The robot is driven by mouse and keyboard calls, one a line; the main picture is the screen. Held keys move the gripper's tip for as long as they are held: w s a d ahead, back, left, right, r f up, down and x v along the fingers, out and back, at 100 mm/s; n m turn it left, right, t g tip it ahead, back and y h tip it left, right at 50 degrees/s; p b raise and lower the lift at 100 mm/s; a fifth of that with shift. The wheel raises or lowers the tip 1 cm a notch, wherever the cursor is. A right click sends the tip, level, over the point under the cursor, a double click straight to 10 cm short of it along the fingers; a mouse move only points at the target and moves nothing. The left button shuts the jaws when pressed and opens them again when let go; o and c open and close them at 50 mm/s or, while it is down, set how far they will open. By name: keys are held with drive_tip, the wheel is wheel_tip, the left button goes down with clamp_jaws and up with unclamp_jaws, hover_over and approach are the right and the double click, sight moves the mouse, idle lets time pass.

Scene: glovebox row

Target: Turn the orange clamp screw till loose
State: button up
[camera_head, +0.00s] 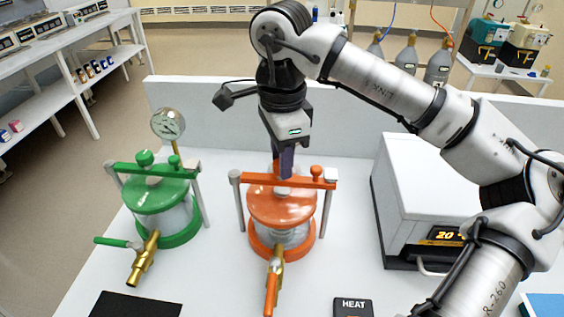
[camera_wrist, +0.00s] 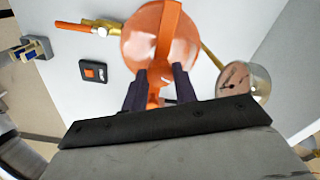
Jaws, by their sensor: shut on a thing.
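The orange vessel (camera_head: 283,210) stands on the white bench, with an orange clamp bar (camera_head: 315,183) across its lid on two grey posts. My gripper (camera_head: 284,172) points down over the middle of this bar. Its dark fingers are shut on the orange clamp screw, which they mostly hide in the head view. In the wrist view, my gripper (camera_wrist: 158,80) has orange of the clamp screw (camera_wrist: 153,97) between its fingers, above the round orange lid (camera_wrist: 138,40). How far the screw is turned cannot be told.
A green vessel (camera_head: 154,196) with a gauge (camera_head: 168,124) stands at the left. A white box with a display (camera_head: 425,170) stands at the right. A brass valve with an orange handle (camera_head: 272,290) juts forward. A HEAT switch (camera_head: 353,307) lies in front. Another gauge (camera_wrist: 243,80) shows beside the lid.

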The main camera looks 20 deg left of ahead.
drive_tip(key=shift+n+b, duration=0.75)
drive_tip(key=shift+n, duration=1.15)
drive_tip(key=o, duration=1)
wheel_tip(320, 180, up, 14)
drive_tip(key=shift+f, duration=0.1)
drive_tip(key=shift+s, duration=0.1)
